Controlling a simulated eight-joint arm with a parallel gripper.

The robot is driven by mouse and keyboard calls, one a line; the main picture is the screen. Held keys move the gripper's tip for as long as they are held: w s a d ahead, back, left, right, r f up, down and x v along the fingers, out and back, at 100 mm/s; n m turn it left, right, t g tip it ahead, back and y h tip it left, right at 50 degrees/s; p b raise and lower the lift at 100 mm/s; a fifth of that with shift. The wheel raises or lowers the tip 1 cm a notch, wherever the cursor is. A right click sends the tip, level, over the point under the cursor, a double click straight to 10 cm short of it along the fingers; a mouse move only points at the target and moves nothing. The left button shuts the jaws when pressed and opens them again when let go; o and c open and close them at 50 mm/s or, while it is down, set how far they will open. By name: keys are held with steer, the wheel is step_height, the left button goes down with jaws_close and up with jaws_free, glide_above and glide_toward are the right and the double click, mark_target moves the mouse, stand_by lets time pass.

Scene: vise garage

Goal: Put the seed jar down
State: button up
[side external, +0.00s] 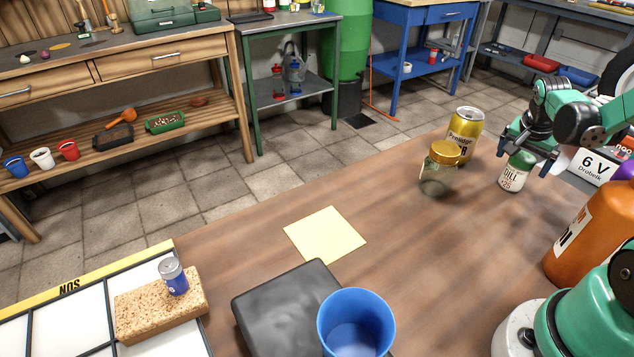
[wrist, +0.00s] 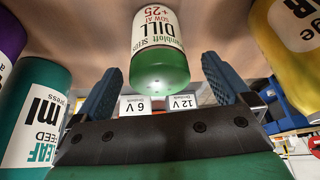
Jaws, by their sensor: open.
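The seed jar (side external: 515,172) is a small white jar with a green lid and a label reading DILL. It stands upright on the brown table near its far right part. In the wrist view the seed jar (wrist: 160,45) appears upside down, lid towards me. My gripper (side external: 528,142) is at the jar's lid end, just above and behind it in the side view. In the wrist view my gripper (wrist: 163,72) has its two blue fingers spread, one on each side of the jar, with a gap showing at both sides.
A yellow can (side external: 465,135) and a gold-lidded glass jar (side external: 437,172) stand left of the seed jar. An orange bottle (side external: 590,235) stands at right. A yellow square (side external: 325,235), dark pad (side external: 270,305), blue cup (side external: 355,325) and sponge (side external: 145,308) lie nearer. Mid-table is clear.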

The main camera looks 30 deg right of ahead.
mark_target(528, 158)
steer(key=shift+x, duration=1.35)
steer(key=c, duration=1.4)
steer(key=shift+w+d, duration=0.15)
steer(key=shift+d, duration=1.7)
steer(key=o, duration=1.4)
